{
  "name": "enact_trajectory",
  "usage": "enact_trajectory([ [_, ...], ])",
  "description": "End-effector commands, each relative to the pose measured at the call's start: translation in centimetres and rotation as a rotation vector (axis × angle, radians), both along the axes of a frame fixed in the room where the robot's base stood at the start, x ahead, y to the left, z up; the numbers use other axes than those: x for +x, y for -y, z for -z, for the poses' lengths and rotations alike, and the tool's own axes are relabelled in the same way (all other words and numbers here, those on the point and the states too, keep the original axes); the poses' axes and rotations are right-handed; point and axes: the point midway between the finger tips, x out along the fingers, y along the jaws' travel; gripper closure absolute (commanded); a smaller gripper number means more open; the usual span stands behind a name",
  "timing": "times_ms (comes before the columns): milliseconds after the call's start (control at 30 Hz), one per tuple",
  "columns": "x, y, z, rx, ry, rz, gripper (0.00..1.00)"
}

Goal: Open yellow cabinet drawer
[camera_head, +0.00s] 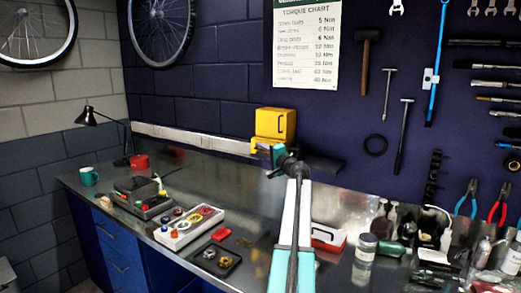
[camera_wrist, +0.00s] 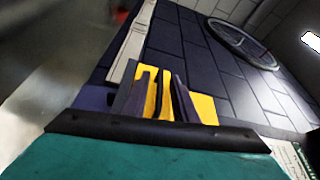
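The small yellow cabinet (camera_head: 275,121) stands on the bench against the dark wall, its front showing a dark handle (camera_head: 281,127). In the wrist view the yellow cabinet (camera_wrist: 205,108) shows behind and between my fingers. My gripper (camera_head: 267,153) is just in front of and below the visible cabinet front and hides its lower part. In the wrist view my gripper (camera_wrist: 161,92) is open, its two dark fingers apart. A thin dark strip shows between them against the yellow; I cannot tell whether it is the handle or whether anything touches.
A white tray of coloured parts (camera_head: 167,240), a black tray (camera_head: 208,266) and a teal mug (camera_head: 89,176) are on the bench at left. Bottles and jars (camera_head: 366,248) crowd the right. Tools hang on the wall. The bench left of the cabinet is mostly clear.

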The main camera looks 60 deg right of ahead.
Motion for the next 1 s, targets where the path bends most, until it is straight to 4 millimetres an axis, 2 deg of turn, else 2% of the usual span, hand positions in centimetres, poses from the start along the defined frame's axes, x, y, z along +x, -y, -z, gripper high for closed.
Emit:
enact_trajectory([
  [367, 0.45, 0.11, 0.01, 0.000, 0.000, -0.001, 0.74],
  [533, 0.47, 0.07, 0.00, 0.000, 0.000, -0.001, 1.00],
  [1000, 0.54, 0.02, -0.05, 0.001, 0.001, -0.002, 1.00],
])
